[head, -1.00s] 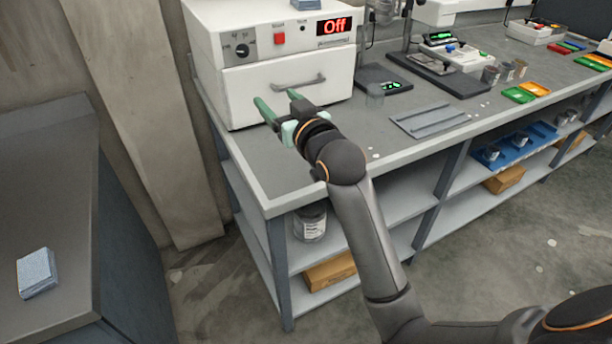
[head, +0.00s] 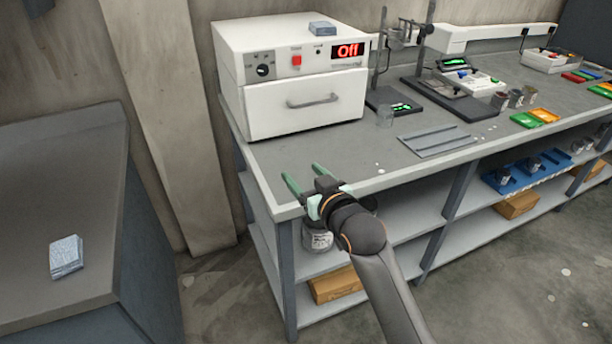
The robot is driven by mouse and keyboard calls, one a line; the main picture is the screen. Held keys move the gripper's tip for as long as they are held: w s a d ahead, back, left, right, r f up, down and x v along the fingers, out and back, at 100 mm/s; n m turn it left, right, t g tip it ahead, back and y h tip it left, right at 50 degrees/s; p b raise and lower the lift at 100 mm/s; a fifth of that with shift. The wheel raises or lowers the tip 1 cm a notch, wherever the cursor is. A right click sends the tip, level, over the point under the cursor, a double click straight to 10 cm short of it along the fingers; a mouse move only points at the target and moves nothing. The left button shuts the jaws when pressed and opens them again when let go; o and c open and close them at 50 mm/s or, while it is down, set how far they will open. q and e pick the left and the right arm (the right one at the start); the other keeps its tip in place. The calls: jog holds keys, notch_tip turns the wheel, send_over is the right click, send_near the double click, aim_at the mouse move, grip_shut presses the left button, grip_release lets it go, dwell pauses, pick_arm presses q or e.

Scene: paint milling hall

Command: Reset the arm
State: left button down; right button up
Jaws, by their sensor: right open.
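My right gripper (head: 304,181) is open and empty, its two green fingers apart. It hangs over the front edge of the workbench (head: 268,160), in front of and below the white oven (head: 304,107). A clear gap separates the fingers from the oven's closed drawer-like door and its grey handle (head: 313,101). The oven's red display reads "Off". My right arm reaches up from the bottom of the view. My left gripper is out of view.
Shelves below hold a can (head: 317,238) and a cardboard box (head: 336,284). A blue-grey block (head: 66,257) lies on the left counter (head: 55,190).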

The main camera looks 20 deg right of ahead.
dwell(0.3)
jog(key=s+a+f+g+p, duration=0.1)
jog(key=s+f+g+p, duration=0.1)
jog(key=s+f, duration=1)
jog(key=s+a+f+n+g+y+p, duration=0.1)
jog(key=s+a+f+g+p, duration=0.1)
jog(key=s+f, duration=1.1)
jog(key=s+g+p, duration=0.1)
jog(key=s+g, duration=0.1)
jog(key=shift+s+f+g, duration=0.2)
jog(key=shift+s+g, duration=0.1)
jog(key=shift+s, duration=0.05)
jog(key=shift+a, duration=0.1)
